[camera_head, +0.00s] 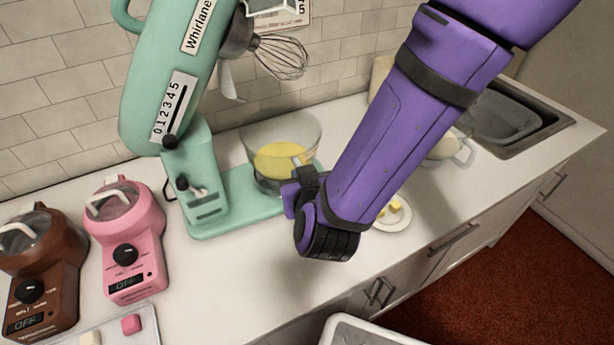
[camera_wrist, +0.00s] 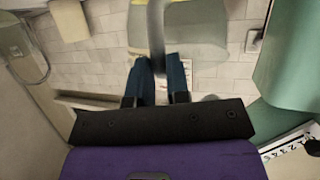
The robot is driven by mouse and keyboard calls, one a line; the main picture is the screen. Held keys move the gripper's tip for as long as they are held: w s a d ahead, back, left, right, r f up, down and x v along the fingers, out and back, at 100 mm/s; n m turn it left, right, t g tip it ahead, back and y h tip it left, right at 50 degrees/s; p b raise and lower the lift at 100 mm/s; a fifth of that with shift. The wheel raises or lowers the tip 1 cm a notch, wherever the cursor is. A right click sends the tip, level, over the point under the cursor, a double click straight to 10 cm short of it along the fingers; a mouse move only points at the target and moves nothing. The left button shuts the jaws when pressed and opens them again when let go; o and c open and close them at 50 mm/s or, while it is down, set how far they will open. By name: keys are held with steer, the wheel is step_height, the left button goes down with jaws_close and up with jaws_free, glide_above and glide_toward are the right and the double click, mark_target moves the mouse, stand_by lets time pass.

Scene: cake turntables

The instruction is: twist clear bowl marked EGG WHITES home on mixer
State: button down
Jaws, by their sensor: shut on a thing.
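The mint-green mixer (camera_head: 208,190) stands on the counter with its head tilted up and a wire whisk (camera_head: 280,56) hanging from it. A clear bowl (camera_head: 283,128) with yellow contents sits upright on the mixer's base; I cannot tell if it is locked. No EGG WHITES mark is readable. My gripper (camera_head: 301,172) is at the bowl's near right side, partly hidden by my purple arm. In the wrist view, my gripper (camera_wrist: 158,78) is shut on the bowl's grey upright handle (camera_wrist: 157,30), with the clear bowl (camera_wrist: 198,28) behind it.
A pink machine (camera_head: 127,240) and a brown machine (camera_head: 40,270) stand at left, behind a tray (camera_head: 148,325) with small blocks. A small plate (camera_head: 394,217) with yellow pieces and a clear jug (camera_head: 450,148) are right of my arm. A sink (camera_head: 545,130) lies far right.

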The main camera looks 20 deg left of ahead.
steer(key=shift+s+a+m, duration=0.2)
steer(key=shift+m, duration=0.1)
steer(key=c, duration=1)
jaws_free()
